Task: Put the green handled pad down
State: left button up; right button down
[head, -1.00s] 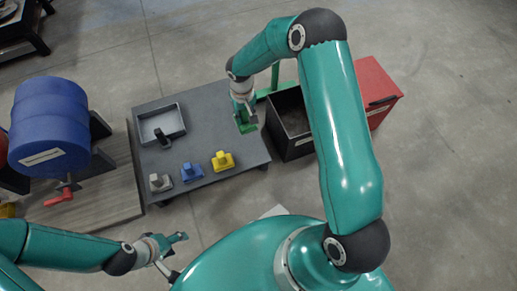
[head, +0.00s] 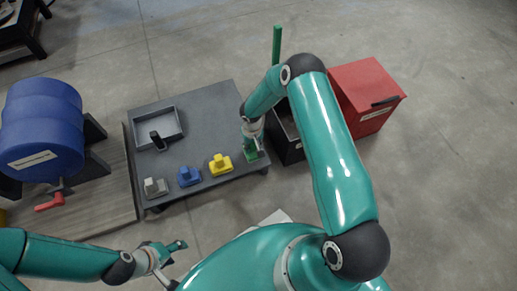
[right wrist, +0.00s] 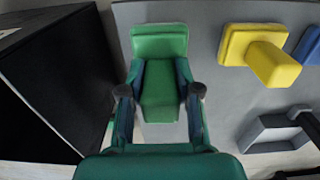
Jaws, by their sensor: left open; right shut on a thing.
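The green handled pad (head: 251,155) is at the right edge of the grey table (head: 205,110), to the right of the yellow pad (head: 220,164). My right gripper (head: 254,144) is shut on its handle. In the right wrist view the green pad (right wrist: 160,42) sits between the two fingers (right wrist: 160,92), its base at or just above the table surface; I cannot tell whether it touches. My left gripper (head: 176,248) is open and empty, off the table's front side.
A blue pad (head: 188,175) and a grey pad (head: 155,187) stand in line left of the yellow one. A grey tray (head: 181,128) with a black item (head: 158,142) lies at the back left. A black bin (head: 287,148) and a red box (head: 366,95) stand right of the table.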

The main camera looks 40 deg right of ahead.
jog(key=shift+f+b, duration=0.6)
jog(key=shift+f, duration=1.45)
jog(key=shift+f, duration=0.1)
jog(key=c, duration=0.8)
grip_release()
